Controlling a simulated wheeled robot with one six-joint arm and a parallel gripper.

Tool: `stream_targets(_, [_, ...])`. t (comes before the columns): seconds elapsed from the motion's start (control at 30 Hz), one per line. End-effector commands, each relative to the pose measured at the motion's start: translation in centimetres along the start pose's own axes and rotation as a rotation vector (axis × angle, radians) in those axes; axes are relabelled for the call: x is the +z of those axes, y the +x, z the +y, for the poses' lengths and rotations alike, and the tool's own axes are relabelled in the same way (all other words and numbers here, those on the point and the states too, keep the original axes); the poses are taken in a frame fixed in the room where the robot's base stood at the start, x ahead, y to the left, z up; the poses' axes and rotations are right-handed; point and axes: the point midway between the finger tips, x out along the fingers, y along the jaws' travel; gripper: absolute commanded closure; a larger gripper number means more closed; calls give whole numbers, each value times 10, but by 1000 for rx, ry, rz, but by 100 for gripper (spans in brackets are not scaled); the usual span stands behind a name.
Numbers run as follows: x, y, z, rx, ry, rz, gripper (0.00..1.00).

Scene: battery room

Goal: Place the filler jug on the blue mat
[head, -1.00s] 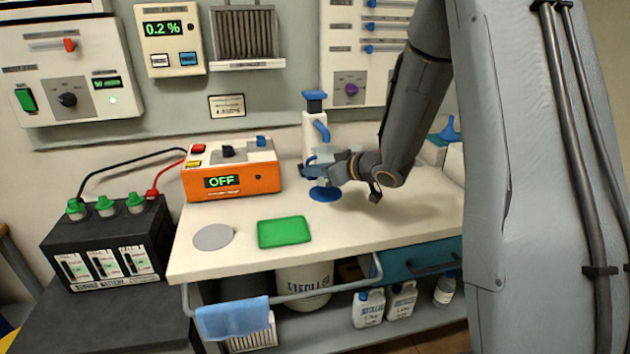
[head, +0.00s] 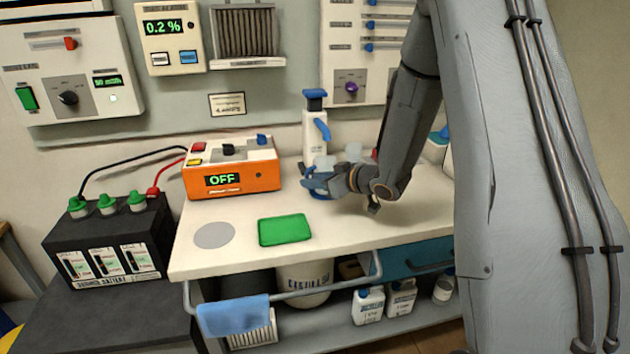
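The filler jug (head: 313,140) is tall and white with a blue cap and a blue handle on its right side. It is upright at the back of the white bench, right of the orange charger. My gripper (head: 314,181) is in front of the jug's lower part and hides its base. A small part of the blue mat (head: 321,197) shows below my gripper, under or just in front of the jug. I cannot tell whether the jug touches the mat, or whether my fingers are open or shut on it.
The orange charger (head: 232,168) reading OFF stands left of the jug. A green pad (head: 285,230) and a grey disc (head: 214,235) lie bare on the front of the bench (head: 390,226). A black battery (head: 108,245) with cables stands further left.

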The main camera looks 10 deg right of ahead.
Motion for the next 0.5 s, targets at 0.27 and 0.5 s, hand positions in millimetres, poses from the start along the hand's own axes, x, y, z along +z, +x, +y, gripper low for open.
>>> stream_targets(0.27, [-4,-3,0,1,-1,0,72])
stream_targets(0.5, [-3,-41,2,4,-1,1,72])
